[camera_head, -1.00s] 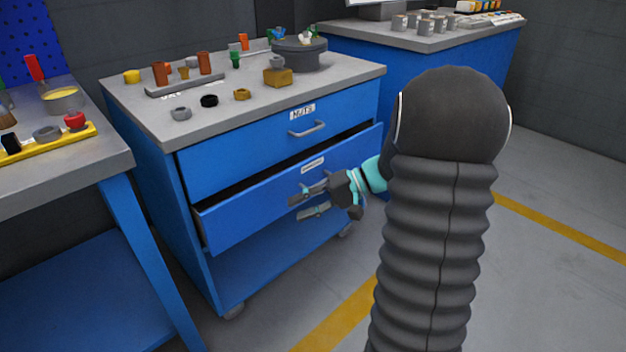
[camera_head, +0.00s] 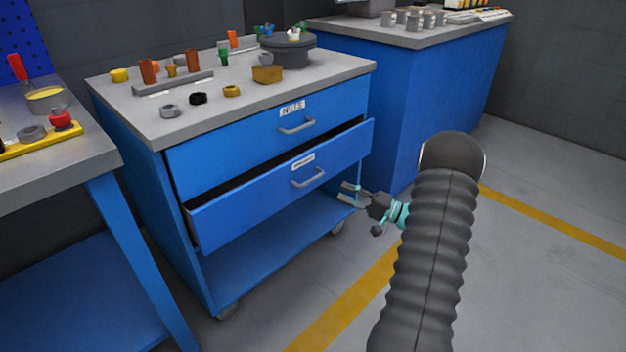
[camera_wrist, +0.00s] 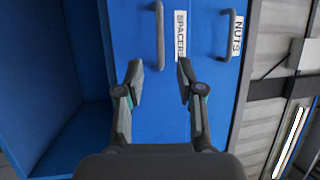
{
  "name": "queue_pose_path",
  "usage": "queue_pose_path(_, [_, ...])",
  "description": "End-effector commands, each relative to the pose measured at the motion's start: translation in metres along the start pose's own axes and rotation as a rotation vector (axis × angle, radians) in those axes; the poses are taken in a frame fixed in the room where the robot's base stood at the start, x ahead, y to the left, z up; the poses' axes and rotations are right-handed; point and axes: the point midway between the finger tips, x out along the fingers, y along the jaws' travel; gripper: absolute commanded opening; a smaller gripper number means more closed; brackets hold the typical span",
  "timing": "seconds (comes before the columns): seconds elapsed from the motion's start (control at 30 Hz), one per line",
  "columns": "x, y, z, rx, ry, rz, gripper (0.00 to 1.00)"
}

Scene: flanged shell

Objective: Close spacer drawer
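The spacer drawer (camera_head: 270,195) is the lower blue drawer of the cart and stands partly open, with a dark gap above its front. Its grey handle (camera_head: 307,178) is free. In the wrist view the drawer front (camera_wrist: 135,50) carries a label reading SPACERS (camera_wrist: 180,35), beside its handle (camera_wrist: 159,35). My gripper (camera_head: 350,194) is right of the drawer front and a little below its handle, apart from it. In the wrist view my gripper (camera_wrist: 158,70) has its two fingers spread, with nothing between them, facing the drawer front.
The nuts drawer (camera_head: 220,155) above looks shut. Nuts, spacers and a grey round fixture (camera_head: 288,50) stand on the cart top (camera_head: 140,108). An open shelf (camera_head: 260,270) lies below. Another blue cabinet (camera_head: 420,100) stands behind right. The floor at right is clear.

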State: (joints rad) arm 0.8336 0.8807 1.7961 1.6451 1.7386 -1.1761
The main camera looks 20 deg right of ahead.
Motion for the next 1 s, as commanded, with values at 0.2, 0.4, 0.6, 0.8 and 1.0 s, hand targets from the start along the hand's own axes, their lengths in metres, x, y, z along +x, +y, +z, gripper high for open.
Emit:
queue_pose_path(0.2, [0.043,-0.001,0.001,0.001,-0.005,0.001,0.37])
queue_pose_path(0.4, [0.079,-0.001,0.001,0.002,-0.005,0.001,0.37])
queue_pose_path(0.6, [0.102,0.000,0.001,0.002,-0.002,0.002,0.37])
queue_pose_path(0.8, [0.110,0.000,0.001,0.002,-0.002,0.002,0.37])
queue_pose_path(1.0, [0.110,0.000,0.001,0.002,-0.001,0.002,0.37])
